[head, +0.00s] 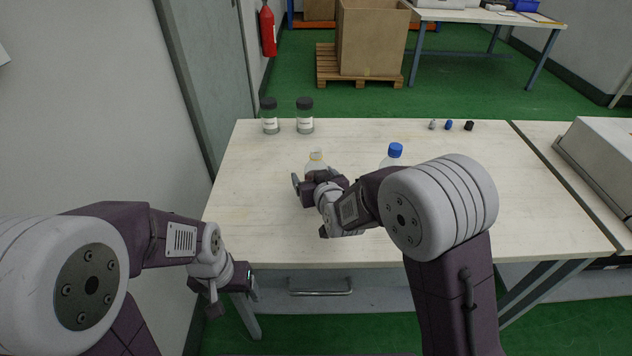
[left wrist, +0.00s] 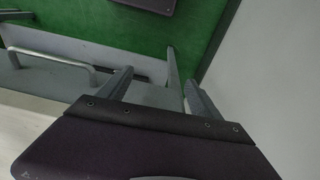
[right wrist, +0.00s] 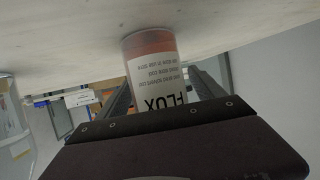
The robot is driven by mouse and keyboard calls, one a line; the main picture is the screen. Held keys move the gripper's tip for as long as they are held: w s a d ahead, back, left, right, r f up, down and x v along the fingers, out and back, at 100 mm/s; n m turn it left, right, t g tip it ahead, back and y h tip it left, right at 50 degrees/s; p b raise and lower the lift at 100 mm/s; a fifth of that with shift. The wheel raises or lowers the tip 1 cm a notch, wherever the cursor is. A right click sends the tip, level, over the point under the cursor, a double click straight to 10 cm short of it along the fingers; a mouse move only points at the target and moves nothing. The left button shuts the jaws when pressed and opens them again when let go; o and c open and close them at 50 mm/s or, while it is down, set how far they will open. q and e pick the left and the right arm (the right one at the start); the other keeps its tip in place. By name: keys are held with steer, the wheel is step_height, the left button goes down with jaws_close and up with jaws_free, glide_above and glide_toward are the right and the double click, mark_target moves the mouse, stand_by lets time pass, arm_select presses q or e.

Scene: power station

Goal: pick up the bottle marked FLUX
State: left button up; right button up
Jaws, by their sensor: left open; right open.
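The bottle marked FLUX (right wrist: 158,75) appears upside down in the right wrist view, with a white label and orange-red contents. In the head view a clear bottle with a pale yellowish cap (head: 316,157) stands on the table, partly hidden by my right gripper (head: 311,184). The open fingers of my right gripper (right wrist: 162,95) appear on either side of the FLUX bottle; I cannot tell whether they touch it. My left gripper (head: 232,294) is open and empty, low by the table's front left edge. Its spread fingers also show in the left wrist view (left wrist: 160,88).
A blue-capped bottle (head: 393,154) stands right of the right gripper, partly hidden by my arm. Two dark-lidded jars (head: 270,117) (head: 305,117) stand at the back left. Several small items (head: 448,125) lie at the back right. The table (head: 250,200) is clear left of the right gripper.

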steer(key=shift+s, duration=0.1)
steer(key=c, duration=1.7)
steer(key=shift+o, duration=0.2)
steer(key=shift+r, duration=0.1)
steer(key=shift+r, duration=0.1)
steer(key=shift+r+p, duration=1.9)
steer(key=shift+r, duration=3)
